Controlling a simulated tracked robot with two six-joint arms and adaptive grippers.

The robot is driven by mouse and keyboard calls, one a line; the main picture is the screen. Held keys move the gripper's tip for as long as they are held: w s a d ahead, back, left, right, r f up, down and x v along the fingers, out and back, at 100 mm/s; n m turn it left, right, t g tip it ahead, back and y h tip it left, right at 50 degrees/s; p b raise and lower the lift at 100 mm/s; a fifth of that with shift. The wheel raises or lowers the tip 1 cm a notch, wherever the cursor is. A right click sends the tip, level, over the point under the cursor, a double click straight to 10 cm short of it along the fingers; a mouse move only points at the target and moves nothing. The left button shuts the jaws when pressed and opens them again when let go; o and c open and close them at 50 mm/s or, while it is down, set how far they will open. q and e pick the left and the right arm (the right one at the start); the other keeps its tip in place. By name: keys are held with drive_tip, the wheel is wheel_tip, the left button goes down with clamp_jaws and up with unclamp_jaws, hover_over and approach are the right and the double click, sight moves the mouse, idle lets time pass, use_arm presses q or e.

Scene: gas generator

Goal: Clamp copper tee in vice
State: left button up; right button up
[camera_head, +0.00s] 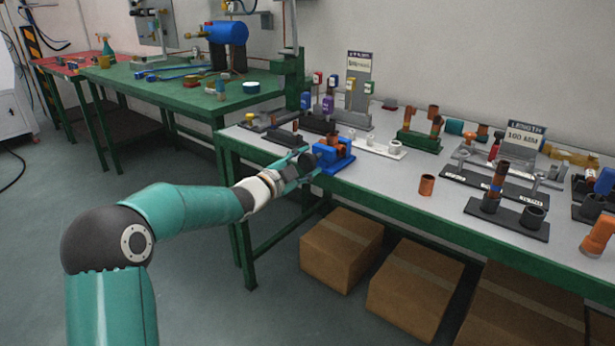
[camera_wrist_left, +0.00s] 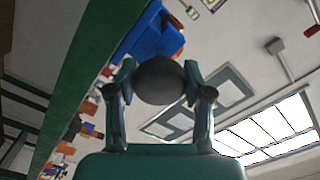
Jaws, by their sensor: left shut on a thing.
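The blue vice (camera_head: 333,158) stands at the front edge of the grey-topped bench. A small copper-coloured piece, apparently the copper tee (camera_head: 338,148), shows at the vice's jaws; whether they grip it tightly I cannot tell. My left gripper (camera_head: 303,161) is at the vice's left end, over the bench edge. In the left wrist view its two fingers are shut on a dark grey round knob (camera_wrist_left: 160,82), with the blue vice (camera_wrist_left: 150,38) just beyond it. The tee is not clear in that view. My right gripper is not in view.
A copper fitting (camera_head: 427,185) stands on the bench right of the vice. Stands with tools and pipe parts fill the back and right. Cardboard boxes (camera_head: 341,249) sit under the bench.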

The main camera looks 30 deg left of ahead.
use_arm(q)
drive_tip(key=shift+d+f+m+b, duration=0.2)
drive_tip(key=shift+m+b, duration=0.3)
drive_tip(key=shift+m, duration=0.2)
drive_tip(key=o, duration=1.2)
drive_tip(key=shift+a+r, duration=0.1)
drive_tip(key=shift+s+a, duration=0.1)
drive_tip(key=shift+s, duration=0.1)
drive_tip(key=s, duration=1.1)
drive_tip(key=shift+s+a, duration=0.25)
drive_tip(key=shift+a, duration=0.15)
drive_tip(key=shift+d, duration=0.1)
